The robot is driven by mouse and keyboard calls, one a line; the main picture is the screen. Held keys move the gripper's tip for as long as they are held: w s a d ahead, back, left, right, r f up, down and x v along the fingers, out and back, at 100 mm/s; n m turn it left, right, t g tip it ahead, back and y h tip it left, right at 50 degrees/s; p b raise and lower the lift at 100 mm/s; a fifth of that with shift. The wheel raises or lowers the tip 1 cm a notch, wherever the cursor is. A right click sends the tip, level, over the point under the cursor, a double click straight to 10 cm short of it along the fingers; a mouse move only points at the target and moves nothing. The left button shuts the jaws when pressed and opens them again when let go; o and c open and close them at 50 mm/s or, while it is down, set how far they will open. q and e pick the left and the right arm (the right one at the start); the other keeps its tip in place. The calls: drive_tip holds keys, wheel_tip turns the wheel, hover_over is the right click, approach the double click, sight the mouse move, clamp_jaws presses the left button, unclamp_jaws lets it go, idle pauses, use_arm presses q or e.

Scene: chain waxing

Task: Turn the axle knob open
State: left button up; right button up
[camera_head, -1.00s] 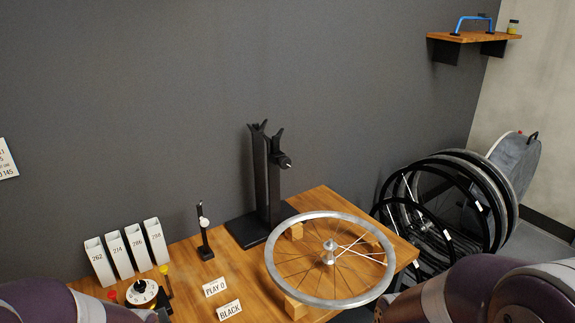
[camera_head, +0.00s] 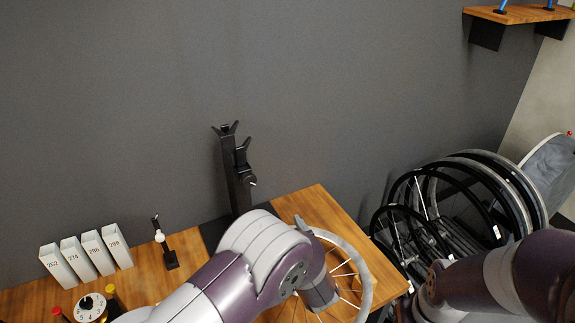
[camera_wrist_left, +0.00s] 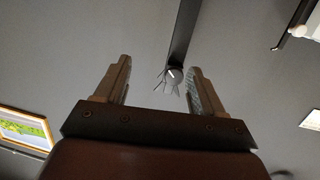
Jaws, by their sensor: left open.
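The black truing stand (camera_head: 238,175) stands upright at the back of the bench, with a forked top. A dark knob (camera_head: 248,182) sticks out from its side. In the left wrist view a dark post (camera_wrist_left: 184,35) comes down from the top, and the grey lobed knob (camera_wrist_left: 170,76) shows at its lower end. My left gripper (camera_wrist_left: 159,66) is open and empty, and the knob appears between its fingers in that view; I cannot tell how far beyond them it lies. In the head view my left arm hides its own jaws. My right gripper is out of view.
A spoked wheel (camera_head: 365,285) lies on the wooden bench (camera_head: 312,203), partly hidden by my left arm. Numbered white boxes (camera_head: 88,255), a small dark gauge stand (camera_head: 168,256) and a white dial (camera_head: 90,307) are at left. Several wheels (camera_head: 470,200) stand at right.

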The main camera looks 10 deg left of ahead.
sight(250, 184)
use_arm(q)
drive_tip(key=a+r+n+y, duration=0.1)
drive_tip(key=a+r+y, duration=0.2)
drive_tip(key=r, duration=0.2)
drive_tip(key=shift+t, duration=0.4)
drive_tip(key=x, duration=1.1)
drive_tip(key=shift+w+a+f, duration=0.25)
drive_tip(key=shift+a+f, duration=0.05)
drive_tip(key=c, duration=1)
